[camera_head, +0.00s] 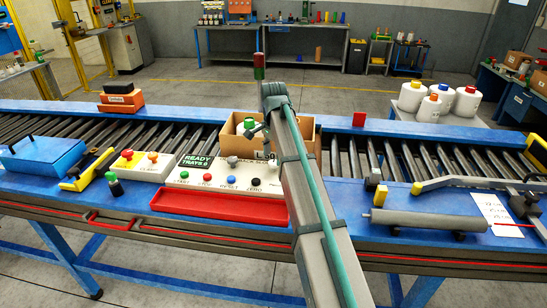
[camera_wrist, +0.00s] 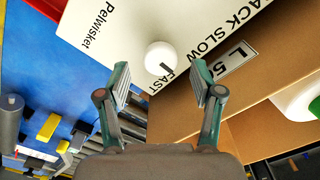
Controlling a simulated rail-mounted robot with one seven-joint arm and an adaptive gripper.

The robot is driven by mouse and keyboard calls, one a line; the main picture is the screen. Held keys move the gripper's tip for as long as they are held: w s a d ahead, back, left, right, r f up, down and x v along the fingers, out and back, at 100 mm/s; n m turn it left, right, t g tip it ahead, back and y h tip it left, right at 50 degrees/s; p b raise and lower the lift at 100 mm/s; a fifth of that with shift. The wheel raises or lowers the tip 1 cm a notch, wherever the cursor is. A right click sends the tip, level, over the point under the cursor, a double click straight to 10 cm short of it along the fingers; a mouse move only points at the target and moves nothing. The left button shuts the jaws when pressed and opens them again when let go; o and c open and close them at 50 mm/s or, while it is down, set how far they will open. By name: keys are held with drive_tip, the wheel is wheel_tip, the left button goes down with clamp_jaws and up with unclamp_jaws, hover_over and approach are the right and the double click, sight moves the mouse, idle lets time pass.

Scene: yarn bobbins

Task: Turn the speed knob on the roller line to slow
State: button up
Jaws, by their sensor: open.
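The speed knob (camera_wrist: 159,53) is a round white knob on a white panel (camera_wrist: 112,30) in the wrist view. Its dark pointer mark is on the side by the word FAST; the word SLOW is printed to its upper right. My gripper (camera_wrist: 160,82) is open, its two fingers apart just below the knob in the picture, with nothing between them. In the head view the white control panel (camera_head: 195,194) has several coloured buttons and a sign reading READY TRAYS. My gripper (camera_head: 255,131) is above the panel's back right part, partly hidden by my arm.
A cardboard box (camera_head: 306,133) with a white, green-topped bobbin (camera_head: 249,124) stands right behind the panel; the box also shows in the wrist view (camera_wrist: 215,110). A red tray (camera_head: 215,207) lies in front. A grey roller (camera_head: 428,220) and a lever (camera_head: 470,182) are at the right.

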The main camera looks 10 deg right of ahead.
drive_tip(key=shift+f, duration=1.25)
drive_tip(key=c, duration=1.1)
drive_tip(key=shift+c, duration=0.2)
drive_tip(key=shift+n, duration=0.4)
drive_tip(key=n, duration=0.3)
drive_tip(key=shift+n, duration=2.6)
